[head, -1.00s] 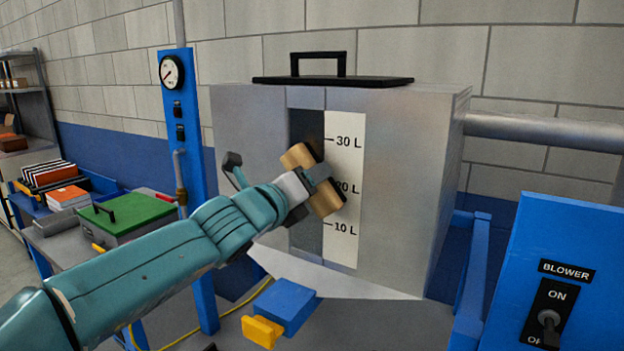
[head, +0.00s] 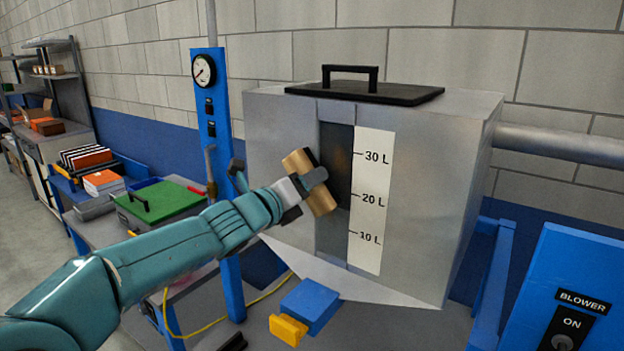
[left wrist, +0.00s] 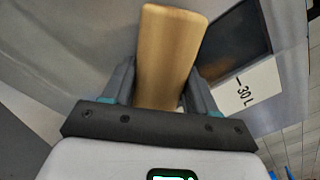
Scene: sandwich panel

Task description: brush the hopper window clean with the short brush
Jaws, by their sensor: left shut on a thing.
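My left gripper (head: 316,178) is shut on the short brush, whose tan wooden block (head: 299,163) is tilted in front of the hopper (head: 425,195). In the left wrist view the wooden block (left wrist: 168,55) sits between the two dark fingers (left wrist: 160,92). The hopper window (head: 337,150) is a tall dark strip beside a white scale marked 10, 20 and 30 L. Its upper part looks brownish. The brush overlaps the window's left edge in the head view; I cannot tell whether it touches. My right gripper is out of view.
A blue block with a yellow end (head: 305,310) sits below the hopper. A blue gauge post (head: 214,150) stands left of it. A green-lidded box (head: 160,203) lies on the left bench. A blue blower panel (head: 575,290) is at the right.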

